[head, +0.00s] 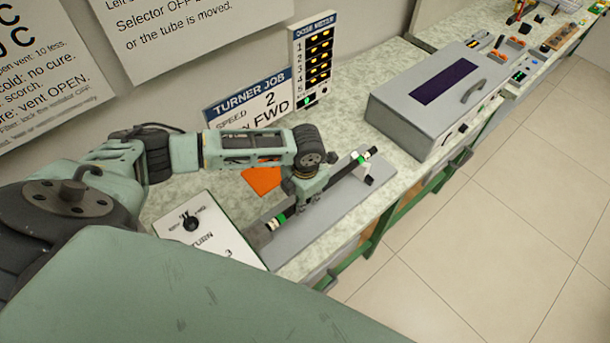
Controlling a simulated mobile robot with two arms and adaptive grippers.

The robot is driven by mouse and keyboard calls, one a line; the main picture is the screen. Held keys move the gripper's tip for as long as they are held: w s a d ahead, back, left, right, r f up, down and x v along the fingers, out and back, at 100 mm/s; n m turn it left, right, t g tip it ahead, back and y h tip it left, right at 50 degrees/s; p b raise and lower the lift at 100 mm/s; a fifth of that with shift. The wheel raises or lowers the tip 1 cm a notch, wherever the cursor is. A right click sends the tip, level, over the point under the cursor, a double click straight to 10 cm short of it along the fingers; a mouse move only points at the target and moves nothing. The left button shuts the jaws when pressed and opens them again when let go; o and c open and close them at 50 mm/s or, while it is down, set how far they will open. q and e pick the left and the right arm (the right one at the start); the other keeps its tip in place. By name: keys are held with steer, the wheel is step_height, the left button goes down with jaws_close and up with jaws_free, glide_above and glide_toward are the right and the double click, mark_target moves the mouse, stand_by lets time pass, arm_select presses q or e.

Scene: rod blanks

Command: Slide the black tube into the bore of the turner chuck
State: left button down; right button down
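The black tube (345,172) lies slantwise over a grey base plate (338,212), with pale bands near its upper right end. That end rests at a small white support (363,178). My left gripper (303,206) comes down over the tube's middle, its fingers at the tube. The gripper and wrist hide that stretch, and I cannot tell whether the fingers are closed on it. A dark round part with a green band (279,219), apparently the turner chuck, is at the lower left end of the plate. Its bore is not visible. My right gripper is not in view.
An orange sheet (262,181) lies behind. A TURNER JOB sign (247,101) and indicator panel (313,62) stand at the wall. A large grey box (402,113) is to the right.

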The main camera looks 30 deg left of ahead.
arm_select(q)
steer(key=shift+s+a, duration=0.35)
steer(key=shift+s, duration=0.55)
steer(key=c, duration=1.5)
jaws_free()
steer(key=r, duration=1.2)
steer(key=shift+s+d, duration=0.2)
steer(key=shift+d, duration=0.15)
